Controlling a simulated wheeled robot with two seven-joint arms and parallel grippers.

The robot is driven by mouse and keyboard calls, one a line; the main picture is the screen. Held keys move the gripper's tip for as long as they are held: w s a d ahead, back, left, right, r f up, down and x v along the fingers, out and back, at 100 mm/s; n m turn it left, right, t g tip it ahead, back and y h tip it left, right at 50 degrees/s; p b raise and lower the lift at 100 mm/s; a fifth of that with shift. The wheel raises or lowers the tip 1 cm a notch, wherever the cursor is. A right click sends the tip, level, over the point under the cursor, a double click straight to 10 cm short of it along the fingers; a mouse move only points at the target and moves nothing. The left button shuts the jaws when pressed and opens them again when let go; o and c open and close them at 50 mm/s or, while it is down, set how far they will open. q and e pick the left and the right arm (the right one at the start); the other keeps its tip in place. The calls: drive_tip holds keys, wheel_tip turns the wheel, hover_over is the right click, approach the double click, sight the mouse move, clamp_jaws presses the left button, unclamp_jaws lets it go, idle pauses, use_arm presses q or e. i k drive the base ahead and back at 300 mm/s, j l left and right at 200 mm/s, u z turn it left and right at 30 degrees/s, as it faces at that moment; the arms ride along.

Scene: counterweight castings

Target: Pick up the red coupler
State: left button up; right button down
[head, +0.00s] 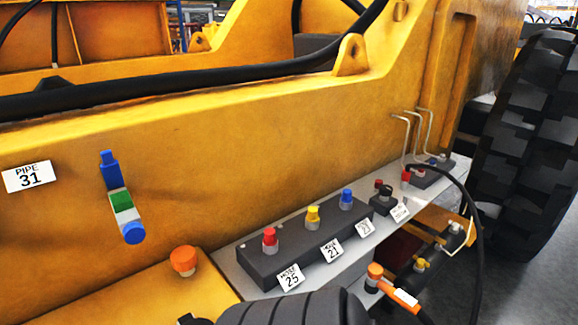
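A red coupler (270,241) stands upright on a grey base at the near left end of a dark block (325,235). A tag reading HOSE 25 (291,278) is on the block's front below it. A yellow coupler (313,215) and a blue coupler (346,199) stand in line behind it to the right. A second, smaller red piece (405,178) shows farther back by a small dark block. Neither of my grippers shows in the head view, and nothing is seen touching the red coupler.
A dark ribbed rounded shape (295,309) covers the bottom edge in front of the block. An orange cap (183,260) stands to the left. A black hose (477,230) and an orange-ended cable (390,287) lie to the right. A yellow wall (240,160) rises behind.

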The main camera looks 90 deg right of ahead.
sight(406, 177)
drive_tip(key=z, duration=3.65)
drive_tip(key=i+l+u, duration=0.75)
drive_tip(key=l+u, duration=0.15)
drive_tip(key=l, duration=0.25)
drive_tip(key=i+l+u, duration=0.15)
drive_tip(key=l+u, duration=0.15)
drive_tip(key=l, duration=0.2)
drive_tip(key=i+l+u, duration=0.1)
drive_tip(key=l+u, duration=0.2)
drive_tip(key=l, duration=0.2)
drive_tip(key=l+u, duration=0.3)
drive_tip(key=l, duration=0.25)
drive_tip(key=l+u, duration=0.3)
drive_tip(key=l, duration=0.25)
drive_tip(key=i+l, duration=0.05)
